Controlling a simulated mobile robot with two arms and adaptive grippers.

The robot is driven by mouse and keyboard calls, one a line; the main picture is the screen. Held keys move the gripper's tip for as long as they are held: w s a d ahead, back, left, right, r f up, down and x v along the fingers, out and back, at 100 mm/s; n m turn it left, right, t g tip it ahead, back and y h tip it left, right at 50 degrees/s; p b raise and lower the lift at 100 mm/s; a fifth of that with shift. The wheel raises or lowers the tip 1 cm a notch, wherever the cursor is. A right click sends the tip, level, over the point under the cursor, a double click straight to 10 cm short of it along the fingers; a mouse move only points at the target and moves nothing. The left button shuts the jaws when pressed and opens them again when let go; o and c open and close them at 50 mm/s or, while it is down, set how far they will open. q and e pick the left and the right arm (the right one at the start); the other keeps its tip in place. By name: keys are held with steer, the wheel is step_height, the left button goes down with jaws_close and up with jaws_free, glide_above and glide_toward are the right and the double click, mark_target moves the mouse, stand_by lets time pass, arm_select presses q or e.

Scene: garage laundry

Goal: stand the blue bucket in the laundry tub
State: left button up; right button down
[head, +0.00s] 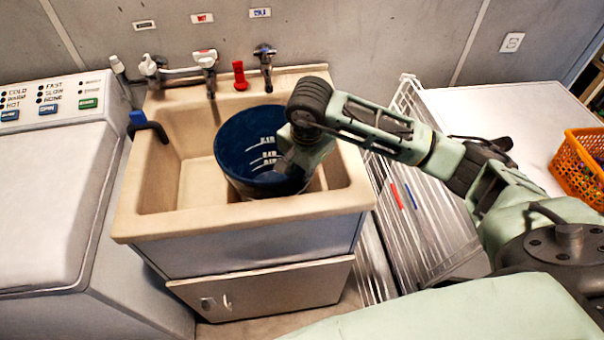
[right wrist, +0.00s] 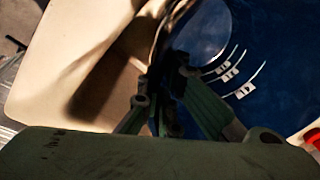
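The blue bucket (head: 240,142) is inside the beige laundry tub (head: 148,222), open end up and close to upright. White level marks show on its inner wall. My right gripper (head: 283,168) reaches down at the bucket's right side, and the arm hides part of the rim. In the right wrist view, my right gripper's fingers (right wrist: 165,95) come together on the bucket's wall (right wrist: 270,60), one on each side. The bucket's underside is hidden, so I cannot tell if it touches the tub floor. My left gripper is not in view.
Taps (head: 207,62) and a red object (head: 240,75) line the tub's back ledge. A dark blue-handled hook-like item (head: 148,128) hangs at the left rim. A washer (head: 50,190) stands left; a white wire rack (head: 425,215) and an orange basket (head: 577,168) are right.

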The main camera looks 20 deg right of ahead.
steer(key=shift+f, duration=0.95)
steer(key=c, duration=2)
jaws_free()
steer(key=shift+r, duration=0.55)
steer(key=r, duration=0.3)
steer(key=s+r+b, duration=0.1)
steer(key=r, duration=0.3)
steer(key=s+r+b, duration=0.1)
steer(key=r, duration=0.3)
steer(key=shift+a, duration=0.25)
